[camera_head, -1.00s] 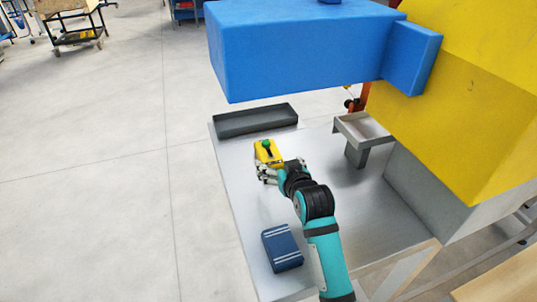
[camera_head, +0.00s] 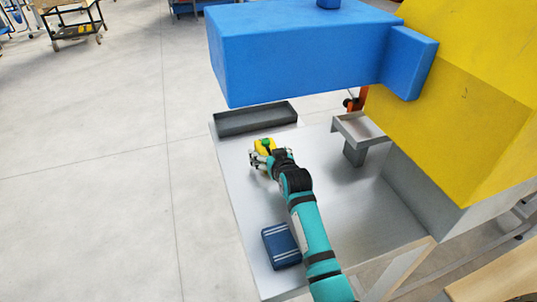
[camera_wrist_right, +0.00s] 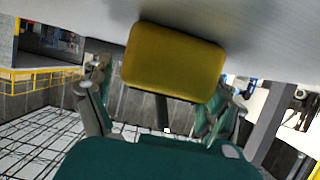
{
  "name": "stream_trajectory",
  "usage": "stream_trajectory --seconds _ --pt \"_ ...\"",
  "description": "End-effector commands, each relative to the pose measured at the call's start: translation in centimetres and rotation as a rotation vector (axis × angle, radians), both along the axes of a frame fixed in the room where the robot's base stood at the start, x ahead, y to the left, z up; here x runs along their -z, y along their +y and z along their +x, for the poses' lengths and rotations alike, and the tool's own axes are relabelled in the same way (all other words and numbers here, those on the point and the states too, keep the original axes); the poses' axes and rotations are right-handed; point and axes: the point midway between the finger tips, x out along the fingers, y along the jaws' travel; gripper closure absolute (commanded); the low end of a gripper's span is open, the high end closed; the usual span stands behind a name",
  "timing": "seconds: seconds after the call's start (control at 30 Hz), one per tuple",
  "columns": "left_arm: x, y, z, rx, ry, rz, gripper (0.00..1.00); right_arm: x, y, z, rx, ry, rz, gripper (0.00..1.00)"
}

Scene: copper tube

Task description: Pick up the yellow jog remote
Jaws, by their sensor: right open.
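The yellow jog remote (camera_head: 262,144) with a green knob lies on the metal table near the dark tray. In the right wrist view its yellow face (camera_wrist_right: 174,60) fills the upper middle, between the fingers. My right gripper (camera_head: 263,158) is at the remote, its fingers open on either side of it. In the wrist view the fingers of the right gripper (camera_wrist_right: 160,105) stand apart from the remote's sides. The gripper hides part of the remote in the head view. My left gripper is not in view.
A dark open tray (camera_head: 254,119) lies at the table's back edge. A blue box with light stripes (camera_head: 281,247) lies at the front left of the metal table (camera_head: 350,215). A small raised tray (camera_head: 358,131) stands to the right. A large blue block (camera_head: 300,55) overhangs the back.

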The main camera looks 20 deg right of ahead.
Motion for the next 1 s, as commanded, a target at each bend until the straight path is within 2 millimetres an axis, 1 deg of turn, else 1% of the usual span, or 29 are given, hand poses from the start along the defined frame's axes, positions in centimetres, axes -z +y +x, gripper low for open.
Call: stream_trajectory --seconds 0.03,0.07,0.5,0.57,0.87,1.0 --pt "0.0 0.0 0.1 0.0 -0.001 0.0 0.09 0.0 0.0 0.0 0.0 0.0 0.0 0.11" --pt "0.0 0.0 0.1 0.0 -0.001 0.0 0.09 0.0 0.0 0.0 0.0 0.0 0.0 0.15" --pt "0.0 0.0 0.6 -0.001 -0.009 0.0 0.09 0.0 0.0 -0.1 0.0 0.001 0.0 0.72" --pt "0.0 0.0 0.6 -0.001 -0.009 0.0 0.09 0.0 0.0 -0.1 0.0 0.001 0.0 0.79" --pt "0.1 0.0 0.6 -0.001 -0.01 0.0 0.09 -0.3 0.0 0.0 0.0 -0.002 0.0 0.79" --pt "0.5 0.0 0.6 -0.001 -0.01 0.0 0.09 -1.2 0.0 0.0 0.0 -0.005 -0.001 0.79"
